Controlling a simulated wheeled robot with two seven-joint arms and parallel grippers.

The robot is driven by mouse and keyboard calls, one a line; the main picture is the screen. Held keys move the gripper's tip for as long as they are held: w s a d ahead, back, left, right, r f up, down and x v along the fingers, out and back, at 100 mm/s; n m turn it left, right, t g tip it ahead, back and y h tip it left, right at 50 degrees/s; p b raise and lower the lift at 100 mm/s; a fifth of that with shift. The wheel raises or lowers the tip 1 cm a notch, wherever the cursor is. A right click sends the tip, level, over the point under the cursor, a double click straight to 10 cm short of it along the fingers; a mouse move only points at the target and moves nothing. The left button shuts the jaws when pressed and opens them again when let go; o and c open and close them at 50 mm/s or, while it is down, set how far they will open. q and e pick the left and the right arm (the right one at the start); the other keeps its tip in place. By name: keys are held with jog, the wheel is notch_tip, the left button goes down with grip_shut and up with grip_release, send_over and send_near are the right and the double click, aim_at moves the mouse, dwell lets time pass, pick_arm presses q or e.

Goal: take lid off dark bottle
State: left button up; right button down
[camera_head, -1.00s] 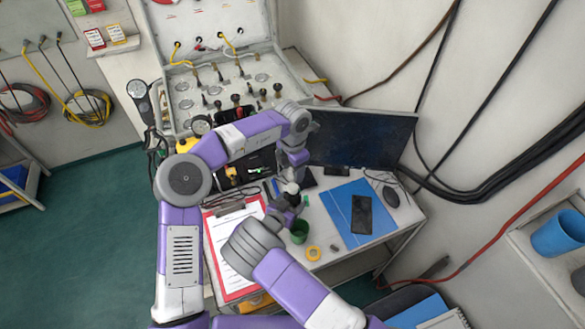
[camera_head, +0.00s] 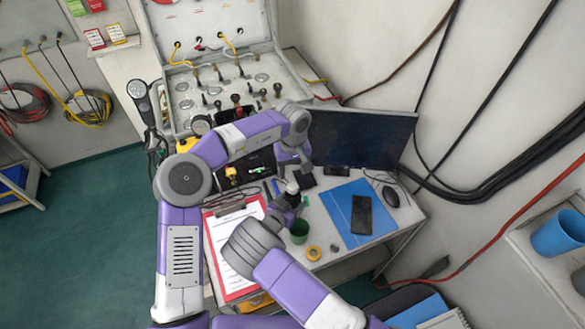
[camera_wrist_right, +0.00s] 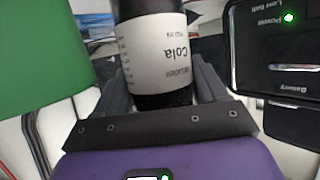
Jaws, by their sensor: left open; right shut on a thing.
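A dark bottle (camera_wrist_right: 158,100) with a white "Cola" label stands between the fingers of my right gripper (camera_wrist_right: 165,90) in the right wrist view. The right gripper is shut on it, and the label text reads upside down in that view. The bottle's far end is cut off by the frame edge, so I cannot see the lid there. In the head view my right gripper (camera_head: 284,206) is over the desk, small and partly hidden by my arms. My left gripper (camera_head: 292,181) is open, close above it. I cannot tell whether it touches the lid.
A green cup (camera_head: 299,232) and a yellow tape roll (camera_head: 313,253) are close by the right gripper. A red clipboard (camera_head: 222,275) lies left, a blue folder (camera_head: 343,200) with a black phone (camera_head: 361,214) right. A monitor (camera_head: 365,138) stands behind.

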aim_at(293, 186)
pick_arm(q)
jog(key=m, duration=0.7)
jog(key=shift+m, duration=0.3)
jog(key=shift+f, duration=4)
jog(key=shift+c, duration=0.3)
